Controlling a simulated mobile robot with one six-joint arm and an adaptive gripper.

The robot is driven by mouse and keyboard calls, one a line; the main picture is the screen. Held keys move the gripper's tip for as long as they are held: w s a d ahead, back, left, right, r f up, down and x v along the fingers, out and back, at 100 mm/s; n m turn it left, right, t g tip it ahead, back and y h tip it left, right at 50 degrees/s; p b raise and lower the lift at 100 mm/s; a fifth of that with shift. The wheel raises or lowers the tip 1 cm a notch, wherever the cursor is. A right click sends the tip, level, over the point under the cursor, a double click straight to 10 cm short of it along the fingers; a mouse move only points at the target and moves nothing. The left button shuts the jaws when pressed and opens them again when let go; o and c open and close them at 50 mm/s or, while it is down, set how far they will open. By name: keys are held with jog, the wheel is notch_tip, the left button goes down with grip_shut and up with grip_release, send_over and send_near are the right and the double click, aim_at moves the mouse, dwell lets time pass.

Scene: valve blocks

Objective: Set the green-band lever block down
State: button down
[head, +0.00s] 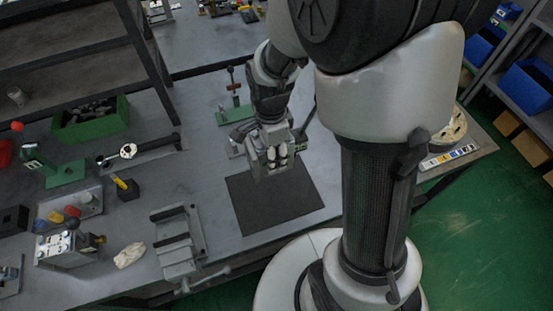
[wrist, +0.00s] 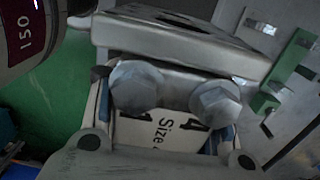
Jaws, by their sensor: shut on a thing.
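My gripper (head: 268,137) is shut on a grey metal block (head: 270,165), which I take to be the lever block, in the head view. The block is over the far part of a dark mat (head: 275,207); I cannot tell whether it touches the mat. Pale rounded fittings show on its near face. In the wrist view the held block (wrist: 185,40) fills the upper middle, with two hex bolt heads below its metal top plate and printed lettering beneath. No green band is clearly visible on it, and my gripper hides part of it.
A green-based clamp (head: 235,113) stands just behind the block. A grey vise (head: 176,243) is left of the mat, and a black block with a yellow handle (head: 126,188) lies further left. A green bin (head: 91,119) sits behind. The near mat is clear.

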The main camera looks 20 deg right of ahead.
notch_tip(320, 180, down, 17)
jog(key=b, duration=0.5)
jog(key=shift+w, duration=0.1)
jog(key=shift+f, duration=0.1)
jog(key=shift+f, duration=0.1)
jog(key=c, duration=0.7)
grip_release()
